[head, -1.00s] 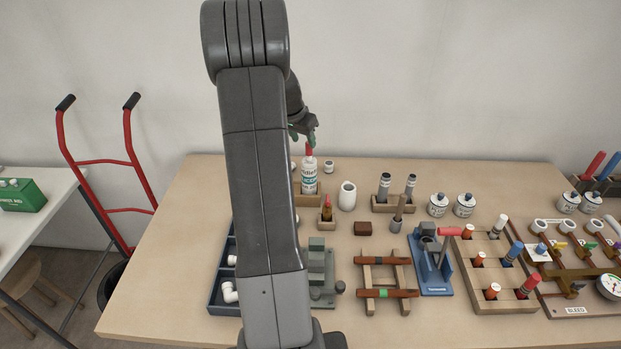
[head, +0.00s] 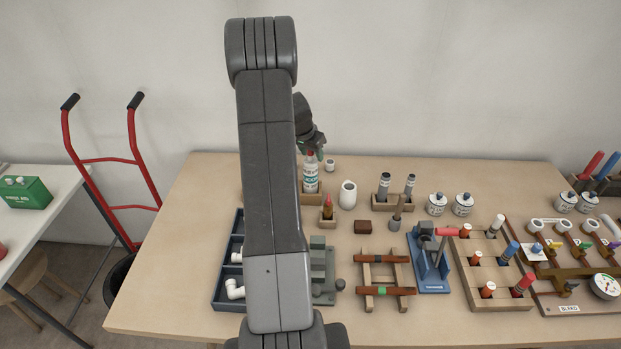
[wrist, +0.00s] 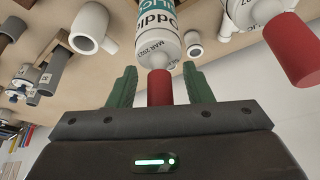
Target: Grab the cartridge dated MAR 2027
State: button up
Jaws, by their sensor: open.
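A white cartridge (wrist: 158,32) with a teal-lettered label stands in the middle of the wrist view, its red tip (wrist: 159,88) pointing at my gripper. Its small print reads MAR 202 and a last digit that looks like 7. In the head view this cartridge (head: 311,180) stands upright in a wooden holder at the back of the bench. My gripper (wrist: 160,90) is open, with one green finger on each side of the red tip, apart from it. A second cartridge with a red tip (wrist: 291,48) is at the right of the wrist view; its date is not readable.
A wooden block with two grey cylinders (head: 383,187) is further right. The wall is close behind.

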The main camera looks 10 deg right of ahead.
grip_shut()
jog(key=shift+r, duration=0.1)
